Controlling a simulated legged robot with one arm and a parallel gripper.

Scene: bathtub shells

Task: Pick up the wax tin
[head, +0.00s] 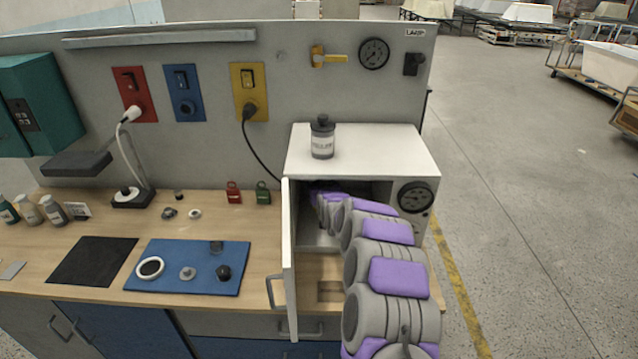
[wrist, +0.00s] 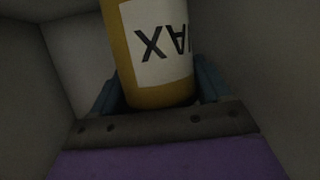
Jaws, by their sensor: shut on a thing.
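The wax tin (wrist: 157,92) is a yellow can with a white label reading WAX, upside down in the wrist view. My gripper (wrist: 160,92) is shut on it, with a dark blue finger on each side of its lower part. In the head view my arm reaches through the open door of the white cabinet (head: 420,160). The tin and my gripper are hidden inside the cabinet in that view. I cannot tell whether the tin touches the cabinet floor.
The cabinet door (head: 289,260) stands open to the left of my arm. Pale cabinet walls are close around the tin in the wrist view. A grey jar (head: 322,138) stands on the cabinet top. A blue mat (head: 205,280) with small parts lies on the bench to the left.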

